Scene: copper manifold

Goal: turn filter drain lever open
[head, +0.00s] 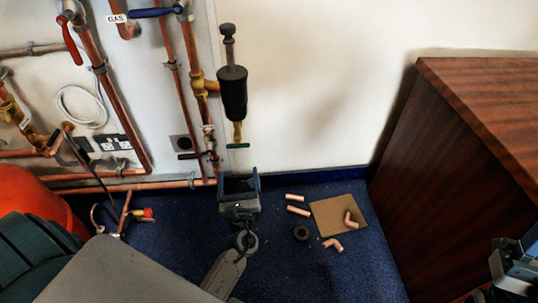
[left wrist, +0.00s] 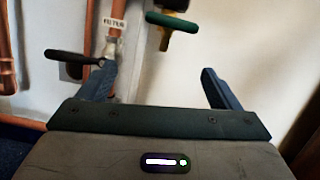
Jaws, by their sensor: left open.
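The black filter (head: 233,92) hangs on the wall pipework with a brass drain valve (head: 237,130) under it. Its green lever (head: 238,146) lies level, crosswise to the downward outlet. The green lever also shows at the top of the left wrist view (left wrist: 172,22). My left gripper (head: 239,178) is open and empty, below the green lever and apart from it. In the left wrist view its fingers (left wrist: 158,82) are spread, with the green lever beyond them. Part of my right arm's end (head: 515,268) shows at the lower right; its jaws cannot be made out.
A black lever (head: 190,155) sits on the pipe left of the drain, close beyond the left finger in the left wrist view (left wrist: 72,57). Copper fittings and a brown board (head: 330,225) lie on the blue floor. A wooden cabinet (head: 470,150) stands right.

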